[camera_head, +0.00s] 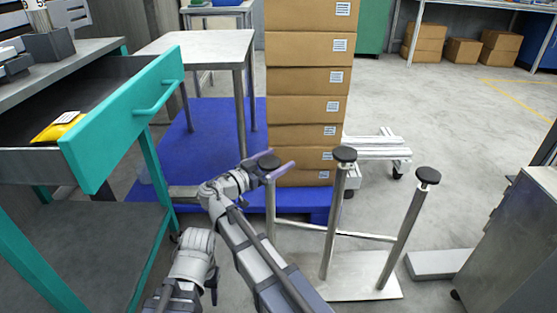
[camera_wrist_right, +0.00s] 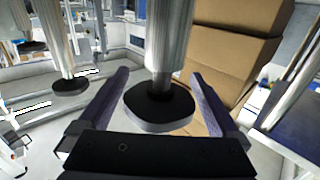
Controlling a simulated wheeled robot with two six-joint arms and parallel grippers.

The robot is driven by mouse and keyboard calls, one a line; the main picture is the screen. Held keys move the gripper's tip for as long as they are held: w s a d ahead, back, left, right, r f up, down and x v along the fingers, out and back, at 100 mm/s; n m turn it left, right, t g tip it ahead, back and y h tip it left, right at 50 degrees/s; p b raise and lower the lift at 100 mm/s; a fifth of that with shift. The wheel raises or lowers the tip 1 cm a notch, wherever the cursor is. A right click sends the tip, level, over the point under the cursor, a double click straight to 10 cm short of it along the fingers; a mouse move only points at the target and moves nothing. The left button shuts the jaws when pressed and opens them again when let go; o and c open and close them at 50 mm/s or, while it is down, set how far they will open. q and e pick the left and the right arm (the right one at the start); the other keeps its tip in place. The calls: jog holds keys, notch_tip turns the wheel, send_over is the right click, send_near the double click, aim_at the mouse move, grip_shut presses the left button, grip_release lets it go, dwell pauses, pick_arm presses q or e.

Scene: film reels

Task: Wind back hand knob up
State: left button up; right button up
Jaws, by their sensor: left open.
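Three metal posts with black round knobs stand on a low metal base (camera_head: 345,288) in the head view: a left knob (camera_head: 269,161), a middle knob (camera_head: 344,154) and a right knob (camera_head: 428,175). My right gripper (camera_head: 265,168) is at the left knob, with its fingers apart on either side. In the right wrist view this knob (camera_wrist_right: 158,106) sits between the spread fingers of the gripper (camera_wrist_right: 160,85), with gaps showing on both sides. My left gripper (camera_head: 190,290) is low in the head view, away from the posts; its fingers are hard to make out.
A stack of cardboard boxes (camera_head: 308,80) stands on a blue pallet (camera_head: 290,200) behind the posts. An open teal drawer (camera_head: 125,120) holding a yellow packet (camera_head: 58,127) juts out at left. A grey cabinet (camera_head: 515,240) is at right. Floor behind is partly clear.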

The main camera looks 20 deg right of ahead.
jog(key=c, duration=1.1)
jog(key=shift+n+t, duration=0.3)
jog(key=shift+t, duration=0.2)
